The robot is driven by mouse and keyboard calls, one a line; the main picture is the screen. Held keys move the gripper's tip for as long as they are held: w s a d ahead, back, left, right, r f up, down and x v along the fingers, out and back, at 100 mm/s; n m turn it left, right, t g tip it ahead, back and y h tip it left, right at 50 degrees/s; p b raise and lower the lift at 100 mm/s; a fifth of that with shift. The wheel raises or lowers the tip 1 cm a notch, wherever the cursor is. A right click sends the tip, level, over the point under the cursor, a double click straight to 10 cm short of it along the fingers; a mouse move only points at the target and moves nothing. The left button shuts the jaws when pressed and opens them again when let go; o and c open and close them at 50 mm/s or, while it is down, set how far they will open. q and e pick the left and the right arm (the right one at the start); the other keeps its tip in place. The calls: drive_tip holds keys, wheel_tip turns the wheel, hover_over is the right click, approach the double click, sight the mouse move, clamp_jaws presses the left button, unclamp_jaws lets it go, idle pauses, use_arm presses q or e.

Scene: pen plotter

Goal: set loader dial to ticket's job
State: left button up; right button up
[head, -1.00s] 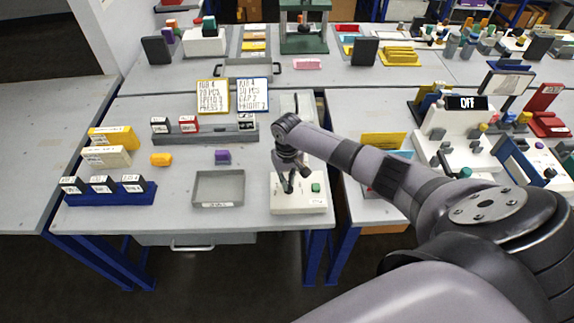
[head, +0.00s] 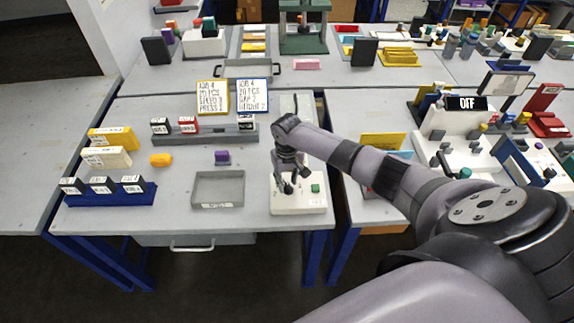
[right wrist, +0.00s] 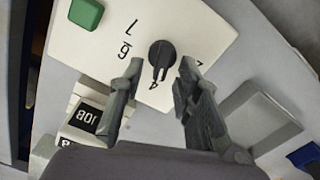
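The loader is a white box (head: 312,205) at the table's front right, with a green button (head: 315,188). Its black dial knob (right wrist: 162,55) shows in the right wrist view, the pointer toward a mark that looks like 4. Other printed marks lie around it. Two upright tickets, one yellow-framed (head: 213,97) and one blue-framed (head: 253,95), both appear to read JOB 4 on top; their lower lines are small. My right gripper (right wrist: 160,72) is open, its fingertips apart on either side of the knob; contact is not visible. My left gripper is not in view.
A grey tray (head: 218,204) lies left of the loader. A blue rack (head: 110,198) of labelled blocks stands at front left. A white machine (head: 458,130) on the right table shows OFF.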

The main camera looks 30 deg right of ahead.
sight(287, 183)
wheel_tip(287, 183, up, 12)
idle(0.5)
idle(0.3)
